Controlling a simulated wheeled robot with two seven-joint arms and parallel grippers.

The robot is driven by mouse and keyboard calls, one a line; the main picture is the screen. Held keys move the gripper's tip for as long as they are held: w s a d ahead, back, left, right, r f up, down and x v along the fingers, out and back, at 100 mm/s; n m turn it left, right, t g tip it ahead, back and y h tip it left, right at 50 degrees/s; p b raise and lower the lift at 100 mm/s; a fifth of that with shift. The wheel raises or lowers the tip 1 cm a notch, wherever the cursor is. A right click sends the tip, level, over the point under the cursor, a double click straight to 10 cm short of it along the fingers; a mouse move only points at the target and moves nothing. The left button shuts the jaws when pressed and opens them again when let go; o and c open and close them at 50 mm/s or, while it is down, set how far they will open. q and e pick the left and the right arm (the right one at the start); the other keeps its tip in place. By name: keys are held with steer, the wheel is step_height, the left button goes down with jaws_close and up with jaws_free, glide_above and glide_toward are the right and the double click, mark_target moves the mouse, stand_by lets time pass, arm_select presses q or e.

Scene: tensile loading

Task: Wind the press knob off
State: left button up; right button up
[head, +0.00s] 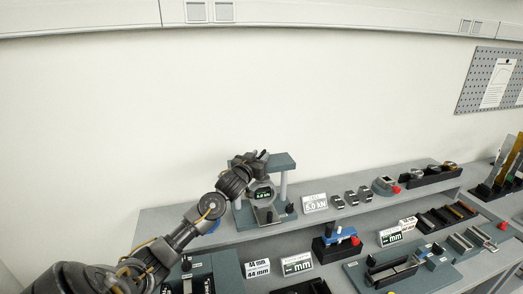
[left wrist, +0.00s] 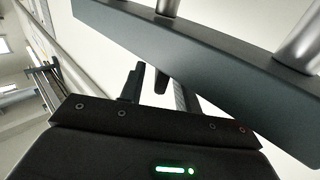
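The press (head: 286,190) stands on the upper shelf, with a dark crosshead on two light columns and a small display with green digits. My left gripper (head: 254,156) is at crosshead height, overlapping the crosshead's left part. In the left wrist view the crosshead (left wrist: 215,75) and its columns cross the upper right, close to the fingers (left wrist: 158,90). The fingers look apart. A small dark piece (left wrist: 162,79) shows between them; I cannot tell whether it is the press knob. The knob is not clearly visible in the head view. My right gripper is out of view.
A 5.0 kN sign (head: 315,203), small metal specimens (head: 351,198) and a device with a red knob (head: 386,186) stand right of the press. The lower level holds a blue device (head: 338,236), signs and trays. The wall is close behind.

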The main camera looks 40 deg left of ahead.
arm_select(q)
steer(key=shift+x, duration=1.05)
jaws_close()
